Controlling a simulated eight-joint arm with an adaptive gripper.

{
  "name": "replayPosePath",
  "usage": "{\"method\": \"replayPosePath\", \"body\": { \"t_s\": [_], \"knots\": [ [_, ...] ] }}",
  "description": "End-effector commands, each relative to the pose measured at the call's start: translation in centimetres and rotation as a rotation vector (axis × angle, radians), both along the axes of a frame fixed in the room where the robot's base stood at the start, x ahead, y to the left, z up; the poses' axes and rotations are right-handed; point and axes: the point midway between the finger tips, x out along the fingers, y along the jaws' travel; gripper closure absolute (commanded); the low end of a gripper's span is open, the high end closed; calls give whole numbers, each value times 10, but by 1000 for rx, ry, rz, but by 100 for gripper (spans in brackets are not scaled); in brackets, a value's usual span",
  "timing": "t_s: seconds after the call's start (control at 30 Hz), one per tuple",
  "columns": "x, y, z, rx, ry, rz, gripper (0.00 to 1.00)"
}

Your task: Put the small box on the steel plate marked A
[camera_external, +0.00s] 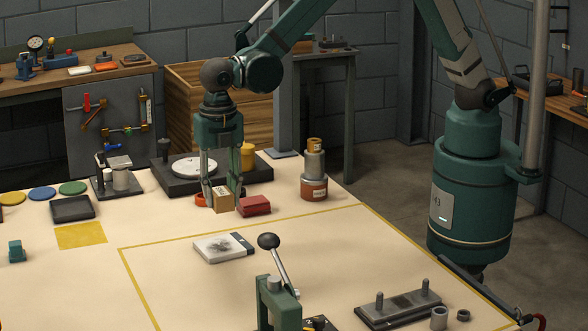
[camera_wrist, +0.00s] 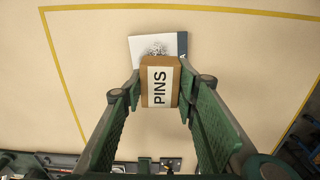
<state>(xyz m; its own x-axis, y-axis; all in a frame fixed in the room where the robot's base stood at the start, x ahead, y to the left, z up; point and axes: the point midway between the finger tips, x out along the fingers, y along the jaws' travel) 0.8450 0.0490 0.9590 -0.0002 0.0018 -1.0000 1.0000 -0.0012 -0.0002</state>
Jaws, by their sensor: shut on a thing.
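The small box is a brown carton (camera_external: 222,202) with a white label reading "PINS" in the wrist view (camera_wrist: 159,87). My gripper (camera_external: 222,199) is shut on it, with one finger on each side. The steel plate (camera_external: 218,248) lies flat on the table, nearer the camera than the box in the external view. The box is apart from the plate.
A stacked cylinder (camera_external: 314,175) stands farther right. A lever press (camera_external: 277,300) stands in front of the plate.

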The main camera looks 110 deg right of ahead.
Motion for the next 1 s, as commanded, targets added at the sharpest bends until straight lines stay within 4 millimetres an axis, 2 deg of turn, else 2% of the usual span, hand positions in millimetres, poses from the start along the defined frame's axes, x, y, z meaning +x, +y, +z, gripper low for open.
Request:
{"method": "replayPosePath", "body": {
  "t_s": [0.47,0.57,0.9,1.0],
  "knots": [
    [2,0,-3,0,0,1,86],
    [2,0,-11,0,0,0,86],
    [2,0,-55,0,0,0,86],
    [2,0,-61,0,0,0,86]
  ]
}}
